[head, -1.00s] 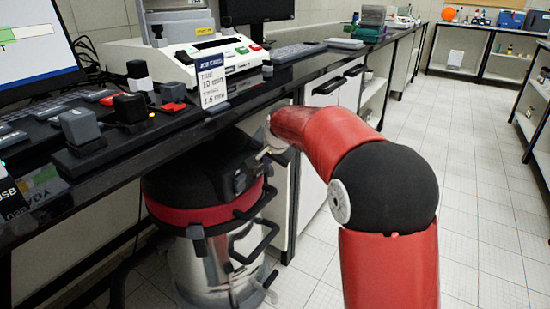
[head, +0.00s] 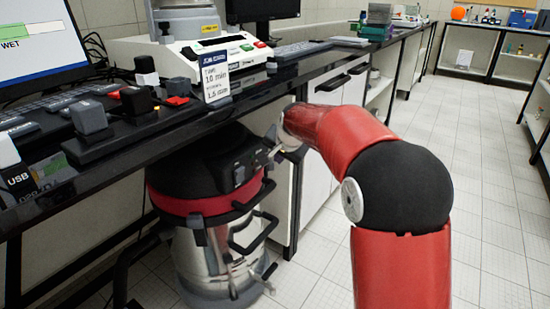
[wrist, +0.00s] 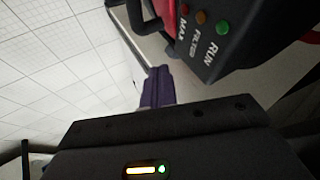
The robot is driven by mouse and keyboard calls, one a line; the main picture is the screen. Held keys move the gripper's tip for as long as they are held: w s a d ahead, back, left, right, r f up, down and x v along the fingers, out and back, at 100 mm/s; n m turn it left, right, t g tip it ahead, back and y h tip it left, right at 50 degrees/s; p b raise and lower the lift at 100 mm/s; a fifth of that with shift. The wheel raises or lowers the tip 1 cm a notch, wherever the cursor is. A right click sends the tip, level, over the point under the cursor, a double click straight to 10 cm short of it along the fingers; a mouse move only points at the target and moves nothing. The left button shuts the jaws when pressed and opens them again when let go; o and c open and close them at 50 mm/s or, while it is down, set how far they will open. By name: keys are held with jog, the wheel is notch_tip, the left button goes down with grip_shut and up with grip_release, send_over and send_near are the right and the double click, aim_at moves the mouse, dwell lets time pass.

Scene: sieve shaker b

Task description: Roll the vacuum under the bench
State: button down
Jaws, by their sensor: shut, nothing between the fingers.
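The vacuum (head: 207,205) has a black top, a red band and a shiny steel drum. It stands upright on the floor at the bench's front edge, its top partly hidden by the bench (head: 190,145). Its black handle bars (head: 252,232) face right. My gripper (head: 274,150) is at the right of the vacuum's top, small and partly hidden by my arm. In the wrist view my gripper's fingers (wrist: 158,76) are together and empty.
A white cabinet (head: 316,190) and a black bench leg stand right of the vacuum. A dark hose (head: 122,275) runs at its left. The bench carries a sieve shaker base (head: 190,55), screens and keyboards. Tiled floor (head: 480,200) is clear at right.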

jog(key=v, duration=0.9)
notch_tip(320, 180, down, 12)
jog(key=s+m+g+y+b, duration=0.3)
jog(key=m+y+b, duration=0.3)
jog(key=m+b, duration=0.25)
jog(key=w+d+r+m+t+y+b, duration=0.2)
jog(key=w+d+m+t+y+b, duration=0.15)
jog(key=d+m+t+y, duration=0.55)
jog(key=w+a+g, duration=0.1)
jog(key=w+a, duration=0.1)
jog(key=a, duration=0.2)
jog(key=w+a+m+h+b, duration=0.1)
jog(key=w+a, duration=0.2)
jog(key=a, duration=0.1)
jog(key=w+a+g+h, duration=0.1)
jog(key=w+a, duration=0.1)
jog(key=a, duration=0.2)
jog(key=shift+w+a+f+m+g+b, duration=0.1)
jog(key=shift+w+a+m+g+b, duration=0.2)
jog(key=shift+w+m+b, duration=0.1)
